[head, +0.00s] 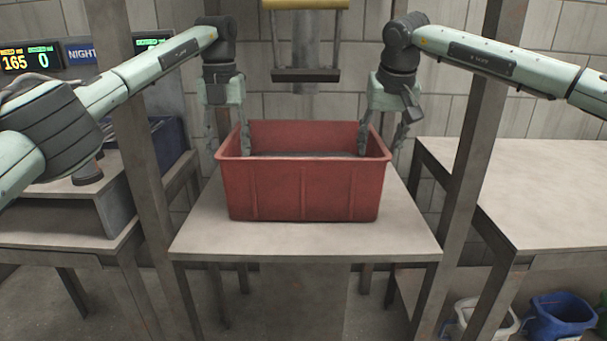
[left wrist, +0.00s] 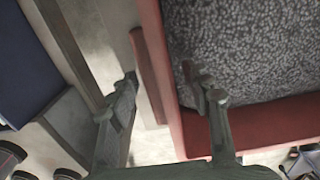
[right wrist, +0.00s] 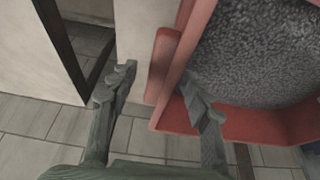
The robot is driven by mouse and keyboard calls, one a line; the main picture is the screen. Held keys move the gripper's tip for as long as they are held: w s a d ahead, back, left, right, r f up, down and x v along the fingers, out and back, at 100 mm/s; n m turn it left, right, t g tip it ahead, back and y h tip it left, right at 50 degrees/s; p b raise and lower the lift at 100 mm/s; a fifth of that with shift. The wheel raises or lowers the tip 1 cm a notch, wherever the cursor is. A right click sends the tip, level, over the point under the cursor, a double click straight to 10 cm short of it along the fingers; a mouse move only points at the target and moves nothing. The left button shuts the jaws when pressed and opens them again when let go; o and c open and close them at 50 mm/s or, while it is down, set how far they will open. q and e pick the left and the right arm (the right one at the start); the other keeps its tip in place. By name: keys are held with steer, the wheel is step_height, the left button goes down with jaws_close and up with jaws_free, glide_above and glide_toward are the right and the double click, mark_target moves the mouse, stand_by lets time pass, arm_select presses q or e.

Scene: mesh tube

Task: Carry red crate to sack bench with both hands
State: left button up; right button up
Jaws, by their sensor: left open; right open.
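The red crate (head: 304,190) stands upright on a grey table (head: 300,238) in the middle of the head view. Dark speckled material (left wrist: 250,45) fills part of it. My left gripper (head: 228,142) is open at the crate's left wall, one finger inside and one outside. In the left wrist view the crate's rim (left wrist: 152,75) lies between its fingers. My right gripper (head: 382,136) is open at the right wall, also with one finger on each side. In the right wrist view the rim (right wrist: 163,66) lies between the fingers. I cannot tell which table is the sack bench.
Another table (head: 520,190) is at right, past a grey post (head: 463,180). A second post (head: 140,120) is at left, beside a bench with a blue bin (head: 168,142). Blue (head: 560,315) and white buckets stand low at right. A yellow-topped frame (head: 305,70) hangs behind the crate.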

arm_select(q)
steer(key=shift+f, duration=0.25)
arm_select(e)
steer(key=shift+w+f, duration=0.1)
steer(key=shift+f, duration=0.15)
arm_select(q)
steer(key=shift+c, duration=0.6)
arm_select(e)
steer(key=shift+c, duration=0.6)
arm_select(q)
jaws_close()
arm_select(e)
jaws_close()
arm_select(q)
steer(key=shift+w+r, duration=0.1)
steer(key=shift+r, duration=0.15)
arm_select(e)
steer(key=shift+w+r, duration=0.15)
steer(key=shift+r, duration=0.2)
